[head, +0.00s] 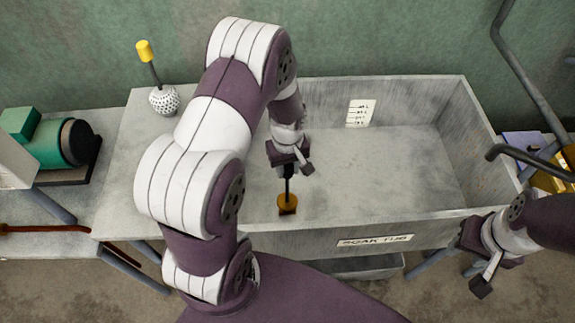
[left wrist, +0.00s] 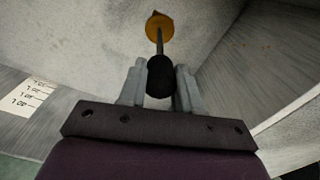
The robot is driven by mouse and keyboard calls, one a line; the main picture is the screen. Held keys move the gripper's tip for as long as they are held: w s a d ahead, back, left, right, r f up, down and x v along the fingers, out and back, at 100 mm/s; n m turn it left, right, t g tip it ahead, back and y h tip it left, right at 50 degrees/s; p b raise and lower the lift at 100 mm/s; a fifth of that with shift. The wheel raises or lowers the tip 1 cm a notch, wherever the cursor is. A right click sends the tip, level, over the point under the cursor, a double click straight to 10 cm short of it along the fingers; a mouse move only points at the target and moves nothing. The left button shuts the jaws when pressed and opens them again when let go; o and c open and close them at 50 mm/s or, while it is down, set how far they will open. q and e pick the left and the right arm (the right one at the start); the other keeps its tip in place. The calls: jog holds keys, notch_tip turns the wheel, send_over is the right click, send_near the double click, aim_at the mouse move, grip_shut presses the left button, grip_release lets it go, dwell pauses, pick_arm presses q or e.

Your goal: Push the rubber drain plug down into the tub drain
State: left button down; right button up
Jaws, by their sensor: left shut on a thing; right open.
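The soak tub (head: 400,170) is a grey open basin with a "SOAK TUB" label on its front wall. My left gripper (head: 287,168) is inside the tub and shut on the black knob of the drain plug (head: 288,203). The plug has a dark thin stem and an orange-yellow disc at its lower end. In the left wrist view the fingers (left wrist: 160,88) clasp the knob, and the plug's disc (left wrist: 159,27) is at or near the tub floor. A dark patch shows at the disc's edge; the drain is otherwise hidden. My right gripper (head: 478,268) is open, outside the tub at right.
A white dotted ball-shaped holder (head: 164,99) with a yellow-topped stick stands on the ledge left of the tub. A green machine (head: 55,140) sits on the far-left bench. Grey pipes (head: 525,60) rise at right. The tub's right floor is clear.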

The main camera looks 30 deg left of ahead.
pick_arm(q)
jog(key=shift+f, duration=0.15)
jog(key=shift+f+b, duration=0.5)
jog(key=shift+f, duration=0.3)
dwell(0.5)
jog(key=shift+f+b, duration=0.6)
jog(key=shift+f, duration=0.2)
jog(key=c, duration=0.7)
grip_release()
notch_tip(320, 180, up, 13)
jog(key=shift+f, duration=0.15)
